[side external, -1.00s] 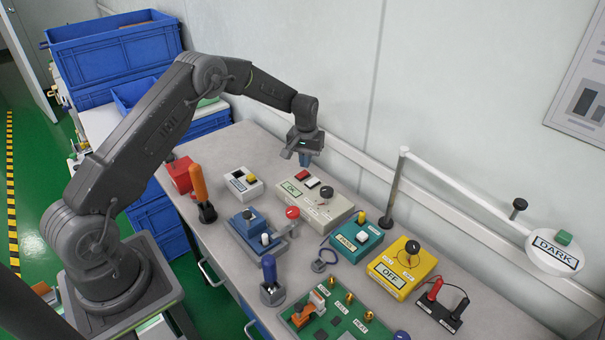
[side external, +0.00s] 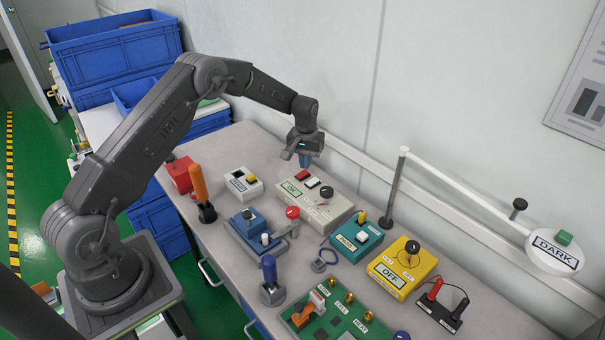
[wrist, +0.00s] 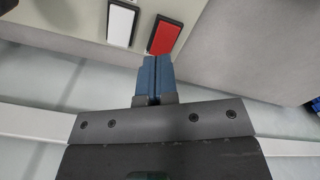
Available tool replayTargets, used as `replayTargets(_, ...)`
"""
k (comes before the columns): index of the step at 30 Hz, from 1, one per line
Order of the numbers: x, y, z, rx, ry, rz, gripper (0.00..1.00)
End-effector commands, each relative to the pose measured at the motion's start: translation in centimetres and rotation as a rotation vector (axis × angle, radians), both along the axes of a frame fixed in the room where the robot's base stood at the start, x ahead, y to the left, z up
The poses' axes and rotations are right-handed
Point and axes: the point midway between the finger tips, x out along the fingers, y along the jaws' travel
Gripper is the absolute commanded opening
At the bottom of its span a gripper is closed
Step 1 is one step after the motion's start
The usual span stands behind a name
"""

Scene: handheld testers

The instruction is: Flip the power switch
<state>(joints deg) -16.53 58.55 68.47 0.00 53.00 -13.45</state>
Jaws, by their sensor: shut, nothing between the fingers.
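A beige box (side external: 315,207) stands near the wall with a red rocker switch (side external: 302,175), a white rocker switch (side external: 312,183), a dark round knob and a green label too small to read surely. My gripper (side external: 305,164) is shut and empty, pointing down above the box's far left end, near the red rocker. In the wrist view my blue fingertips (wrist: 156,60) are together just below the red rocker (wrist: 165,36). The white rocker (wrist: 121,24) is to its left. I cannot tell whether the fingertips touch the box.
A small white box with a yellow button (side external: 243,185) stands left of the beige box. A blue device (side external: 254,233), a teal box (side external: 355,241) and a yellow box marked OFF (side external: 402,267) stand nearer the camera. The wall (side external: 300,50) is close behind my gripper.

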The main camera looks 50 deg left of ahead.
Motion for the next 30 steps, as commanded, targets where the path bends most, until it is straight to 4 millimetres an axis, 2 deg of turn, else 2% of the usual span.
replayTargets(30,0.0,0.0,-1.5,0.0,-0.001,0.0,0.0)
